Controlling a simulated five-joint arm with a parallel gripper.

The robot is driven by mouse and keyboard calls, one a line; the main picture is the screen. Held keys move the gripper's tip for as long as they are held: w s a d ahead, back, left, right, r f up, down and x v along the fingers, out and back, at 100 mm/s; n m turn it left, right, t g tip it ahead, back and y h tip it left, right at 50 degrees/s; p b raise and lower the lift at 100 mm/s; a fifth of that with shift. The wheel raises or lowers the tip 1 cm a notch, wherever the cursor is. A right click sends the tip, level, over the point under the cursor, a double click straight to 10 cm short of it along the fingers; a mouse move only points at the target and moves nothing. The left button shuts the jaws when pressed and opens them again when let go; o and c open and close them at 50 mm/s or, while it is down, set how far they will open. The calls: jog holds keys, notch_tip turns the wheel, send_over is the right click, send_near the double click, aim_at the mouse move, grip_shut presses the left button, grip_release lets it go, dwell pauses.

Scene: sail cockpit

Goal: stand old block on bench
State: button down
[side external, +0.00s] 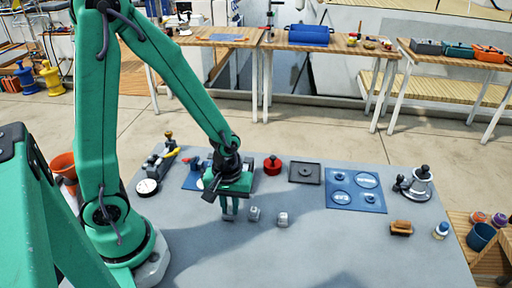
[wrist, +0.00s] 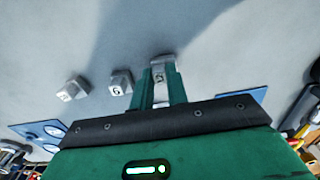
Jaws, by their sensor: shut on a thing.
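My gripper (side external: 229,208) points down over the grey bench top (side external: 325,255), left of two small grey blocks. In the wrist view my gripper (wrist: 160,85) is shut on a grey block (wrist: 160,62), which sits between the green fingers with a dark mark on it. In the side view the fingers mostly hide it, and I cannot tell whether it touches the bench. One loose block (side external: 254,214) stands close by and shows a dark mark in the wrist view (wrist: 121,82). The other loose block (side external: 282,219) is farther right and also shows in the wrist view (wrist: 72,90).
Behind are a red pot (side external: 272,166), a dark square tray (side external: 305,172) and a blue mat (side external: 343,196) with round markings. A metal pot-like object (side external: 416,186), a brown block (side external: 402,228) and a small bottle (side external: 441,230) stand right. The front of the bench is clear.

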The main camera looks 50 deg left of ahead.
jog(key=shift+f, duration=0.2)
jog(key=c, duration=1.4)
grip_release()
jog(key=shift+r, duration=0.15)
jog(key=shift+r, duration=6.05)
notch_tip(320, 180, up, 10)
jog(key=m+t, duration=0.5)
jog(key=m, duration=0.3)
send_over(229, 208)
jog(key=s+a, duration=0.1)
jog(key=s, duration=0.2)
jog(key=shift+s+a+r+m+t, duration=0.15)
jog(key=shift+s+r+m+t, duration=0.15)
jog(key=shift+m, duration=0.2)
